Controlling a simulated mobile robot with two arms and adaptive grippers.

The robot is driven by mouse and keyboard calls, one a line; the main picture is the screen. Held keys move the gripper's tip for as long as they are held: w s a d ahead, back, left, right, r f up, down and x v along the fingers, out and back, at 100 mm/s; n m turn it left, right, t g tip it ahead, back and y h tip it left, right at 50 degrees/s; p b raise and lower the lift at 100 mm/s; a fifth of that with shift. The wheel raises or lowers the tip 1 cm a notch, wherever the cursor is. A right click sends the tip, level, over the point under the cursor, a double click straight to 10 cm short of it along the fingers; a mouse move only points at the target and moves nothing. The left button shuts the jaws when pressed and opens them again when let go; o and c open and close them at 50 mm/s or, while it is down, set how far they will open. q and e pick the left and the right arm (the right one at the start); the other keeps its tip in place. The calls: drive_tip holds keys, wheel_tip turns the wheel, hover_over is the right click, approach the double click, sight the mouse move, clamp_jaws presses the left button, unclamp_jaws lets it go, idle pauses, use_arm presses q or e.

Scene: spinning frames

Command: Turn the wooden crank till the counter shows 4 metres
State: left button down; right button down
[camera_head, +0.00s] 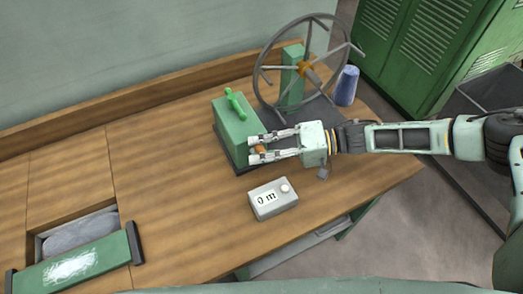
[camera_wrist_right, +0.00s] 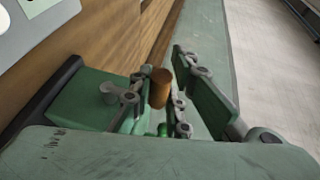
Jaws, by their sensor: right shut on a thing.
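The wooden crank's brown knob (camera_head: 262,149) is at the front side of a green box (camera_head: 228,125) on the bench. My right gripper (camera_head: 255,148) reaches in from the right and is shut on this knob, with one finger on each side. The knob also shows as a brown cylinder (camera_wrist_right: 160,88) between the fingers in the right wrist view. The rest of the crank is hidden by the gripper. The grey counter (camera_head: 272,199) lies on the bench in front of the box and reads 0 m. My left gripper is not in view.
A bright green handle (camera_head: 235,103) is on top of the box. A green-fronted drawer (camera_head: 75,264) is at lower left. The bench's middle is clear.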

drive_tip(key=shift+f, duration=0.15)
drive_tip(key=shift+d+f+b, duration=0.15)
drive_tip(key=shift+b, duration=0.35)
drive_tip(key=shift+w+d+f+m+t+y+b, duration=0.2)
drive_tip(key=shift+d+m+y+b, duration=0.35)
drive_tip(key=shift+y+b, duration=0.85)
drive_tip(key=shift+w+d+f+m+t+y+b, duration=0.2)
drive_tip(key=shift+d+m+y+b, duration=0.45)
drive_tip(key=shift+b, duration=1.4)
drive_tip(key=shift+w+d+f+m+y+b, duration=0.1)
drive_tip(key=shift+w+d+m+y+b, duration=0.25)
drive_tip(key=shift+y+b, duration=1.1)
drive_tip(key=shift+h+b, duration=0.3)
drive_tip(key=c, duration=1.7)
unclamp_jaws()
drive_tip(key=shift+r, duration=0.15)
drive_tip(key=shift+o, duration=0.2)
drive_tip(key=shift+d, duration=0.15)
